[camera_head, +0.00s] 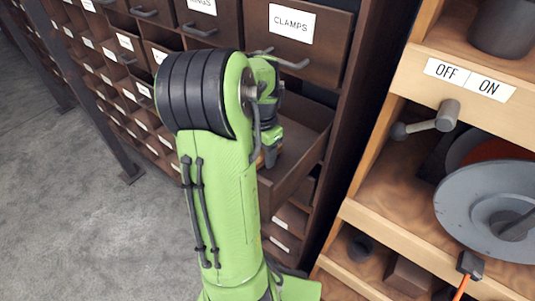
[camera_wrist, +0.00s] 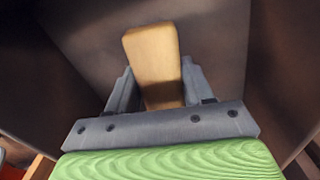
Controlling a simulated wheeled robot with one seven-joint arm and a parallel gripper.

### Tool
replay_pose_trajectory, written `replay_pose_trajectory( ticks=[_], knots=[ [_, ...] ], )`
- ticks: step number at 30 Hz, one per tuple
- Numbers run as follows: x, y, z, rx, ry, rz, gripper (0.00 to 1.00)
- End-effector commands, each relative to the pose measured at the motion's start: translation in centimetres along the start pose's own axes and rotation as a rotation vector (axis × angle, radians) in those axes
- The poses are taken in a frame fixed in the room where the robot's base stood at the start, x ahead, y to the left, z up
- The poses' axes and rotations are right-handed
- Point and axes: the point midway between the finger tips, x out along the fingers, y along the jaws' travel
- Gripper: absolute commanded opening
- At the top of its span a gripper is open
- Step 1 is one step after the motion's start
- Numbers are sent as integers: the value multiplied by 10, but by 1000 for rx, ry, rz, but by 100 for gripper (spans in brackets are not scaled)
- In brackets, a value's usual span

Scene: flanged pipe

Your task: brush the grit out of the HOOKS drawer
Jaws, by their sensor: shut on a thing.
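An open dark-brown drawer (camera_head: 303,168) stands out of the cabinet under the CLAMPS drawer. Its own label does not show, so I cannot read whether it is HOOKS. My gripper (camera_head: 270,156) points down into this drawer, partly hidden behind my green arm. In the wrist view my gripper (camera_wrist: 157,88) is shut on a tan wooden piece (camera_wrist: 152,52), which looks like a brush handle. Its bristles are hidden. Dark brown drawer surfaces surround it there. I cannot make out any grit in either view.
The closed CLAMPS drawer (camera_head: 295,45) with its bar handle sits just above the open drawer. A wooden shelf unit (camera_head: 380,225) stands close on the right, with an OFF/ON lever (camera_head: 437,118) and a grey disc (camera_head: 490,212). Grey floor (camera_head: 75,215) is clear on the left.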

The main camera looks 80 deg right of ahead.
Motion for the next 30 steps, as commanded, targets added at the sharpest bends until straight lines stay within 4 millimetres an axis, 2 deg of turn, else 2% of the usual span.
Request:
replay_pose_trajectory(
  ticks=[21, 25, 30],
  knots=[
    [0, -47, 7, -4, -1, 0, 9],
    [2, -46, 7, -1, -1, 0, 9],
    [2, -32, 5, 1, -1, 1, 9]
  ],
)
